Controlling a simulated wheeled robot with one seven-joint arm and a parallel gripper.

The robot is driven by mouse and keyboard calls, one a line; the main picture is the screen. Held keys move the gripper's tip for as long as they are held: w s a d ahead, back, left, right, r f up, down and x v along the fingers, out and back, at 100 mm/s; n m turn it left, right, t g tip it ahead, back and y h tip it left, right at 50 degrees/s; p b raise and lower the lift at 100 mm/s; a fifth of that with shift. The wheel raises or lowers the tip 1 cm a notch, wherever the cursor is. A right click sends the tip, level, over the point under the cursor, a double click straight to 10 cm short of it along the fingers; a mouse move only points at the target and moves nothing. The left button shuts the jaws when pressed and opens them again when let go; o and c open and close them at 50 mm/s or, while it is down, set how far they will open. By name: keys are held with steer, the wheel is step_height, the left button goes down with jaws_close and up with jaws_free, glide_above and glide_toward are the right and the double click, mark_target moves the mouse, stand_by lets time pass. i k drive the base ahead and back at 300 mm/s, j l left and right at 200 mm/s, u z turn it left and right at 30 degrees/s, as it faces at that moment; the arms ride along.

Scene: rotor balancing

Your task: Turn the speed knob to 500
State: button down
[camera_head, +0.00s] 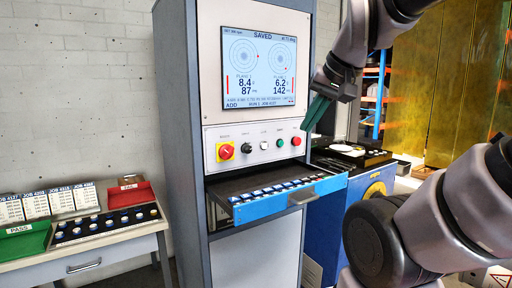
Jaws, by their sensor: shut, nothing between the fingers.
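The grey cabinet's control strip carries a black knob (247,148), which looks like the speed knob; its label and pointer are too small to read. My gripper (306,127) has green fingers that are shut and empty. It is in front of the strip's right end, up and right of the black knob and apart from it, near the red button (296,141). The screen (259,68) above reads SAVED, with 8.4 and 87 on the left and 6.2 and 142 on the right. Small text at its top is hard to read.
A red-and-yellow switch (225,151) sits left of the knob; white (264,145) and green (280,143) buttons sit right of it. Below, a blue drawer (270,207) stands open with several small weights. A side table (88,251) with bins stands at left.

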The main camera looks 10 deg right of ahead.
mark_target(247, 149)
steer(key=j+u, duration=0.25)
steer(key=j, duration=0.4)
steer(key=j+u, duration=0.25)
steer(key=j, duration=0.35)
steer(key=i, duration=0.05)
